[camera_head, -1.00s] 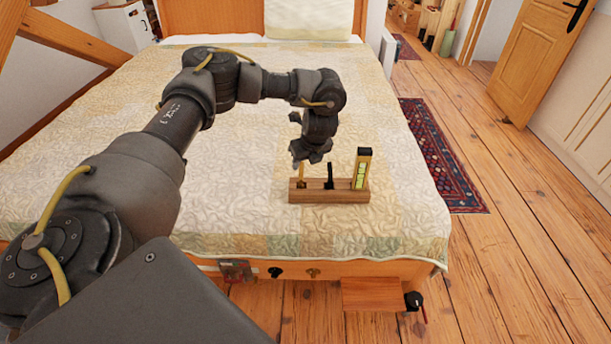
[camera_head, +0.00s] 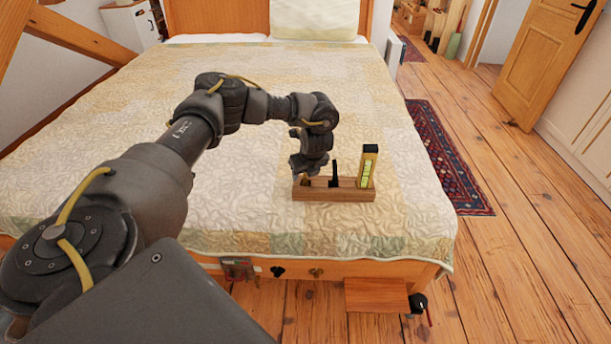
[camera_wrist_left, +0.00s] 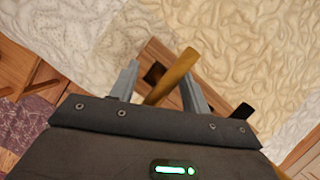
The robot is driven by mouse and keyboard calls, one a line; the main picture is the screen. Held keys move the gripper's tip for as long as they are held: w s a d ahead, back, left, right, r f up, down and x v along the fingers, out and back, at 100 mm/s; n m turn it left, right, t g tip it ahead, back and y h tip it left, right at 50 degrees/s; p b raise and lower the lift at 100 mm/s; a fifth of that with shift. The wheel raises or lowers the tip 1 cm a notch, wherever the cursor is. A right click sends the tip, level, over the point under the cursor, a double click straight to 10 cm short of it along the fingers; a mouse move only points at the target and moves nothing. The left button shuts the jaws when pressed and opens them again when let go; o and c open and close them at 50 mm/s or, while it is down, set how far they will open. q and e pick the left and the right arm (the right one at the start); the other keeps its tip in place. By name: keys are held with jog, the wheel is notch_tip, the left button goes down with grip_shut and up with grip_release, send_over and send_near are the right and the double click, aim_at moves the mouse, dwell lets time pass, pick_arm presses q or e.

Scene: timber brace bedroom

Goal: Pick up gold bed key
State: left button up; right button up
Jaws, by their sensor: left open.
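The gold bed key (camera_wrist_left: 174,75) stands in the left end of a wooden block (camera_head: 340,195) on the bed. In the left wrist view it lies between the two grey fingers of my left gripper (camera_wrist_left: 160,85), which is open around it. In the head view my left gripper (camera_head: 306,170) is down over the left end of the block and hides most of the gold key (camera_head: 304,181). I cannot tell whether either finger touches the key. My right gripper is not in view.
A black key (camera_head: 335,173) stands in the middle of the block, close to my left gripper. A yellow-and-black upright tool (camera_head: 368,167) stands at its right end. The quilted bed (camera_head: 240,190) around the block is clear.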

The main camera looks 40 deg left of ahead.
pick_arm(q)
jog(key=shift+x, duration=0.85)
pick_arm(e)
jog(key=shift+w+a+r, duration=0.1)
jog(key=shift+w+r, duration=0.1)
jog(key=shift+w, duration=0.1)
pick_arm(q)
jog(key=shift+c, duration=0.4)
grip_shut()
jog(key=shift+r, duration=0.15)
